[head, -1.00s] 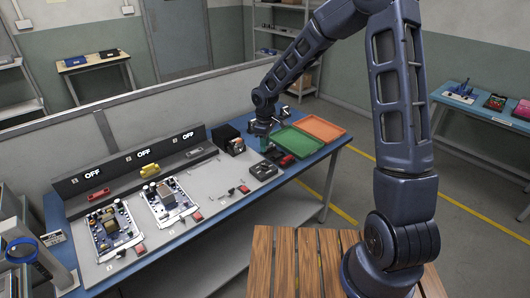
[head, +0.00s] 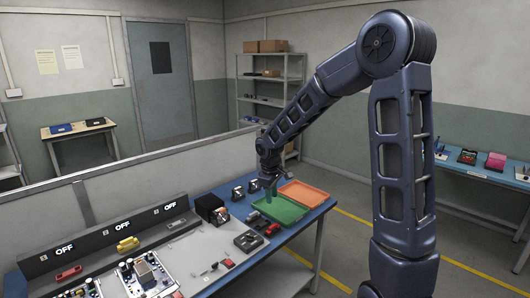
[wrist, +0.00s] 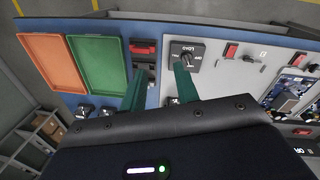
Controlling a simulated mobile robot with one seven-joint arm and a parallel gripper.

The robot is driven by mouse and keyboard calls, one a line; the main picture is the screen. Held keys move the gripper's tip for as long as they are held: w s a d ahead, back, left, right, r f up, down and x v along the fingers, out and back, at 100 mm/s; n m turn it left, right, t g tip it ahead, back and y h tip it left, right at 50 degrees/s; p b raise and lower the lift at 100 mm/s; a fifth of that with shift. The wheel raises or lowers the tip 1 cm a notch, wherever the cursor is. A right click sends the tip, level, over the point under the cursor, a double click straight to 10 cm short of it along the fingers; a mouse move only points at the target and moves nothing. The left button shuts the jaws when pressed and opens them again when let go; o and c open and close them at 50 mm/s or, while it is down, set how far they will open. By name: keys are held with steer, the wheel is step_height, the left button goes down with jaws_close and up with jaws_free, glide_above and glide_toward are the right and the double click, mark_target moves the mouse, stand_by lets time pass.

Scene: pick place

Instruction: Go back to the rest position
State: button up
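My gripper (head: 269,190) hangs over the workbench at the back left corner of the green tray in the head view. In the wrist view its two green fingers (wrist: 160,68) stand well apart with nothing held between them. The green tray (head: 279,209) and the orange tray (head: 304,194) lie side by side and look empty. They also show at the left of the wrist view, the green tray (wrist: 98,63) nearer the fingers than the orange tray (wrist: 53,62). The exact height of the fingertips above the bench is hard to tell.
A black dial box (wrist: 183,52) and a red-and-black part (wrist: 143,47) lie near the fingers. The blue bench (head: 312,214) also holds a black box (head: 210,207), circuit boards (head: 146,276) and a panel reading OFF (head: 105,236). Floor to the right is open.

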steer(key=s+d+r+m+t, duration=0.1)
steer(key=s+d+r+m, duration=0.3)
steer(key=s+d+r, duration=0.55)
steer(key=s+d+r+m+t, duration=0.2)
steer(key=s+d+r+m, duration=0.35)
steer(key=d, duration=0.65)
steer(key=s+d+r+m, duration=0.1)
steer(key=s+d, duration=0.3)
steer(key=s, duration=0.4)
steer(key=shift+s+d+r+m+t+y, duration=0.3)
steer(key=shift+s+r+m, duration=0.1)
steer(key=shift+m, duration=0.45)
